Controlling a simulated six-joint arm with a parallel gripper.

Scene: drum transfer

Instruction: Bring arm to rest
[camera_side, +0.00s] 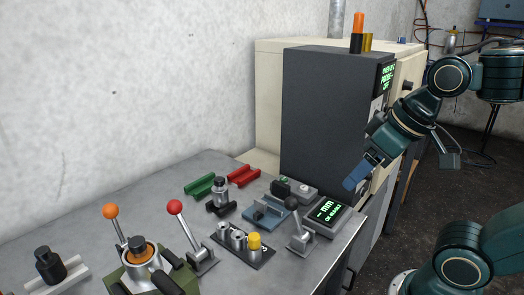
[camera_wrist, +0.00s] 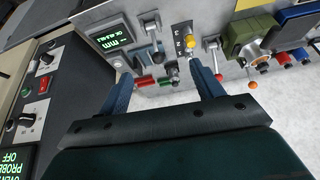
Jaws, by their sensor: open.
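My gripper (camera_side: 354,178) hangs in the air at the right, beside the dark oven front and above the right edge of the bench. Its blue fingers point down and to the left. In the wrist view my gripper (camera_wrist: 160,72) has its two blue fingers spread wide apart, with nothing held between them. The bench top (camera_side: 140,199) and its fixtures lie beyond the fingertips. No fixture appears to be touched by the fingers.
A dark oven cabinet (camera_side: 320,120) stands close behind my gripper. A display box (camera_side: 326,215), a black-knobbed lever (camera_side: 298,228), a blue fixture (camera_side: 268,212), a green rack (camera_side: 205,185) and a red rack (camera_side: 243,176) crowd the bench. A red-knobbed lever (camera_side: 187,235) stands at the front.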

